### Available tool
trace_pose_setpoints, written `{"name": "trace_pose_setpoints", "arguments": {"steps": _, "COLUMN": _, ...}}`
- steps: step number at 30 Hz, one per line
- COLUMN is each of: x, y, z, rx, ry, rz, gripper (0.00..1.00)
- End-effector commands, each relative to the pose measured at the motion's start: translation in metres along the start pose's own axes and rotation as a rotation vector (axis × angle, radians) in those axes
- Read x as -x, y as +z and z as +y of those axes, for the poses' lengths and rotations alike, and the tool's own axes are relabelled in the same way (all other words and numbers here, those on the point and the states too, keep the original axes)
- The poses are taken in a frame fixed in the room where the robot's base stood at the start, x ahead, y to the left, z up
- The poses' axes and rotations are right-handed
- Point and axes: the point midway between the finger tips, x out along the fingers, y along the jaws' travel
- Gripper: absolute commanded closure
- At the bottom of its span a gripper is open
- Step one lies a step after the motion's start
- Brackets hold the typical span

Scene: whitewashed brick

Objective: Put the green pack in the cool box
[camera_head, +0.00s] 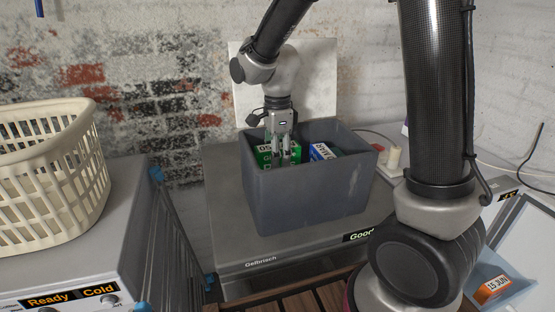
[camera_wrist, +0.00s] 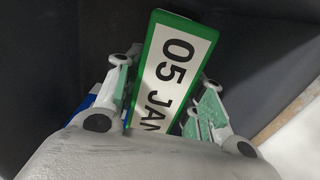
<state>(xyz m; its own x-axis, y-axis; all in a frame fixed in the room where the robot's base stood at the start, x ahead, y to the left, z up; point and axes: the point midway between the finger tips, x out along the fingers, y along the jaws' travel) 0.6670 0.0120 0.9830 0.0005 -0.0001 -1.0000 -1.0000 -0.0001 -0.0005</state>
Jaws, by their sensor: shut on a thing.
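The green pack (camera_head: 264,156) is white-faced with a green edge and dark lettering. It is inside the open dark grey box (camera_head: 305,200), near its left end. In the wrist view the pack (camera_wrist: 178,62) reads "05 JAN" and stands between the fingers. My gripper (camera_head: 281,154) points down into the box and is shut on the pack, with a finger on each side. The pack's lower part is hidden by the box wall and my gripper. I cannot tell from any label whether this grey box is the cool box.
A blue and white pack (camera_head: 322,152) is in the same box, to the right. The box stands on a grey surface (camera_head: 228,205) marked "Good". A cream basket (camera_head: 50,175) stands on the left unit, labelled "Ready" and "Cold". An orange pack (camera_head: 492,290) lies at lower right.

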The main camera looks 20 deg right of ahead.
Motion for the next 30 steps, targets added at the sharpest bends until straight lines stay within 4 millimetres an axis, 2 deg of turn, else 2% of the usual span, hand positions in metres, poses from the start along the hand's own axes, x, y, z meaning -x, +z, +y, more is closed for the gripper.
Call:
{"name": "trace_pose_setpoints", "arguments": {"steps": 4, "x": -0.014, "y": 0.000, "z": 0.000, "rx": 0.000, "ry": 0.000, "rz": 0.000, "gripper": 0.98}}
{"name": "trace_pose_setpoints", "arguments": {"steps": 14, "x": -0.017, "y": 0.000, "z": 0.000, "rx": 0.000, "ry": 0.000, "rz": 0.000, "gripper": 0.98}}
{"name": "trace_pose_setpoints", "arguments": {"steps": 15, "x": -0.017, "y": 0.000, "z": 0.000, "rx": 0.000, "ry": 0.000, "rz": 0.000, "gripper": 0.56}}
{"name": "trace_pose_setpoints", "arguments": {"steps": 16, "x": -0.017, "y": 0.000, "z": 0.000, "rx": 0.000, "ry": 0.000, "rz": 0.000, "gripper": 0.52}}
{"name": "trace_pose_setpoints", "arguments": {"steps": 26, "x": -0.015, "y": 0.000, "z": 0.000, "rx": 0.000, "ry": -0.001, "rz": 0.000, "gripper": 0.52}}
{"name": "trace_pose_setpoints", "arguments": {"steps": 30, "x": 0.000, "y": 0.000, "z": -0.001, "rx": 0.000, "ry": -0.004, "rz": -0.002, "gripper": 0.52}}
